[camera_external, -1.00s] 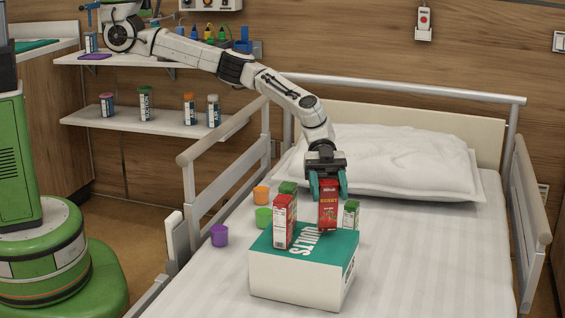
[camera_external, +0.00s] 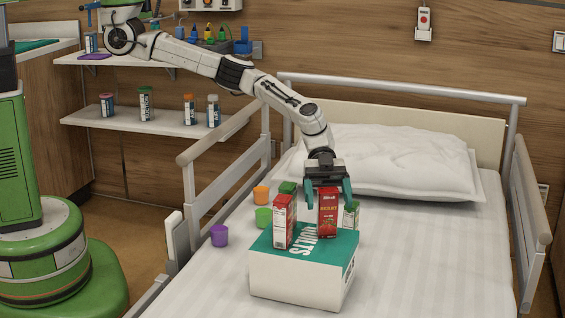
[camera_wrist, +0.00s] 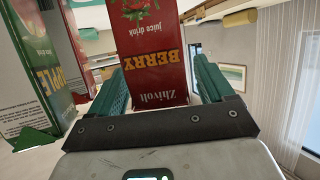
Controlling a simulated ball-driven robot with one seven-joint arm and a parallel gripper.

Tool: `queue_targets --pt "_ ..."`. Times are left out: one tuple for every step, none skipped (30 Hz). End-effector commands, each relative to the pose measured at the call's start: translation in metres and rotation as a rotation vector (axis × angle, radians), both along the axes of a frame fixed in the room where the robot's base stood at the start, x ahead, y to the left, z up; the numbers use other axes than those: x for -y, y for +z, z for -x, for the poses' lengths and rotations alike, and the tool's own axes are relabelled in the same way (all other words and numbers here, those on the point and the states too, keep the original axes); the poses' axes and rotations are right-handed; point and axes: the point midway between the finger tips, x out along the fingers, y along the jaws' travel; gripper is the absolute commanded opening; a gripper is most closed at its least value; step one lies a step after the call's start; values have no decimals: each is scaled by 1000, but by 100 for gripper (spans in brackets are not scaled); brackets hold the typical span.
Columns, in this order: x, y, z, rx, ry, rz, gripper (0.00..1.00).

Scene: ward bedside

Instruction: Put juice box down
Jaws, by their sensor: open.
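A red berry juice box (camera_external: 328,216) stands upright on the teal top of the white quilts box (camera_external: 295,276), near its back right edge. My gripper (camera_external: 328,194) is open, with one green finger on each side of the upper part of this juice box. In the wrist view the berry juice box (camera_wrist: 152,50) is between the spread fingers (camera_wrist: 165,85), and a gap shows at the right finger. A second red juice box (camera_external: 284,221) with a white side stands on the left of the quilts box top.
Green-topped cartons (camera_external: 351,214) stand behind the quilts box. The pillow (camera_external: 385,162) is behind. The bed's right side is free.

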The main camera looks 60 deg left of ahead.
Motion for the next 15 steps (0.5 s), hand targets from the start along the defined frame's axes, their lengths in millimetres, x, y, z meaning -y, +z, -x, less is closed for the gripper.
queue_targets --pt "0 3 0 1 0 0 81" --pt "-1 4 -1 1 1 0 81" --pt "-4 6 -3 1 1 1 81" --pt "-7 8 -4 1 1 1 81" --pt "-10 10 -6 1 1 0 81" --pt "-16 13 -8 1 1 0 81" --pt "-20 15 -10 1 1 0 81" --pt "-25 17 -12 2 2 1 81" --pt "-32 20 -15 2 2 1 81" --pt "-38 23 -18 1 2 2 81" --pt "-43 25 -20 1 2 2 81" --pt "-51 27 -23 1 2 0 81" --pt "-56 29 -24 0 1 0 81" --pt "-62 31 -27 1 2 0 81" --pt "-68 33 -29 0 1 0 81"
